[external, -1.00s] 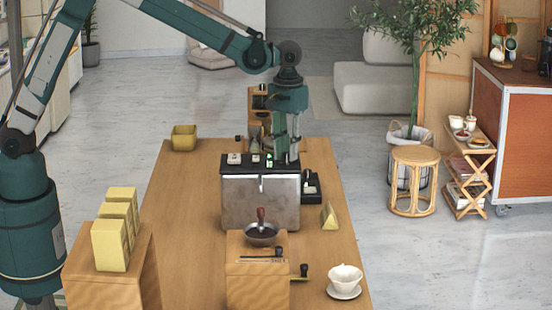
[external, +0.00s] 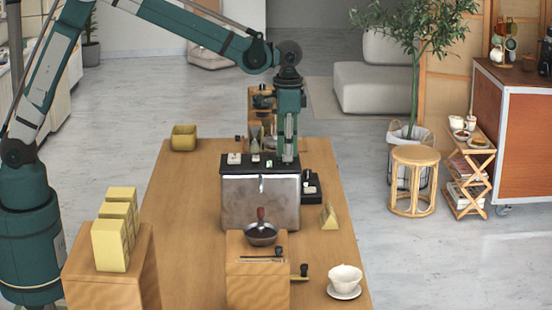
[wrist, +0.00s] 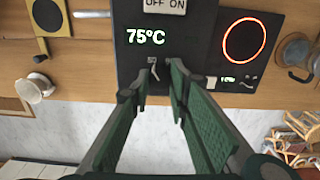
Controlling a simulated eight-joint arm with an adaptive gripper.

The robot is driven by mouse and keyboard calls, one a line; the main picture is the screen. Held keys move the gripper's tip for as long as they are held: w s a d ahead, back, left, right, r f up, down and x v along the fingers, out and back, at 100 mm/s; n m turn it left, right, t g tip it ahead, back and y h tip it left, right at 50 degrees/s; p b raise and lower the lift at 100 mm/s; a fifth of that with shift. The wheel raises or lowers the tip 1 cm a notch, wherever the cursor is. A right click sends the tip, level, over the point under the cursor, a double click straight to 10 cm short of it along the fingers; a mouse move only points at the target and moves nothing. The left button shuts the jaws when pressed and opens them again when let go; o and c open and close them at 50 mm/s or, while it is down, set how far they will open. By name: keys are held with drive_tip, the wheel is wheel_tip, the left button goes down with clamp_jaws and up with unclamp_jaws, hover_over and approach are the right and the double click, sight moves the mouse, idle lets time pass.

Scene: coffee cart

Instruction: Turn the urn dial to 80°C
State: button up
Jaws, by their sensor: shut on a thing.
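The urn (external: 260,203) is a steel box with a black top and stands on the wooden table. Its display (wrist: 146,37) reads 75°C in the wrist view, below a white OFF/ON switch (wrist: 165,5). My gripper (wrist: 161,72) points down at the urn top just below the display. In the external view my gripper (external: 288,157) is at the right end of the urn top. Its fingers are close together on the dial, which is mostly hidden between the fingertips. A small pale mark (wrist: 153,61) shows beside the tips.
A black plate with a glowing orange ring (wrist: 244,40) lies to the right in the wrist view. A wooden grinder (external: 257,275) stands in front of the urn, and a white cup (external: 345,277) at front right. Yellow packs (external: 110,245) stand on a wooden box at left.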

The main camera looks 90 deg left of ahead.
drive_tip(key=shift+m, duration=0.5)
drive_tip(key=o, duration=0.9)
drive_tip(key=shift+r, duration=0.15)
wheel_tip(320, 180, up, 12)
idle(0.3)
drive_tip(key=shift+s, duration=0.15)
idle(0.3)
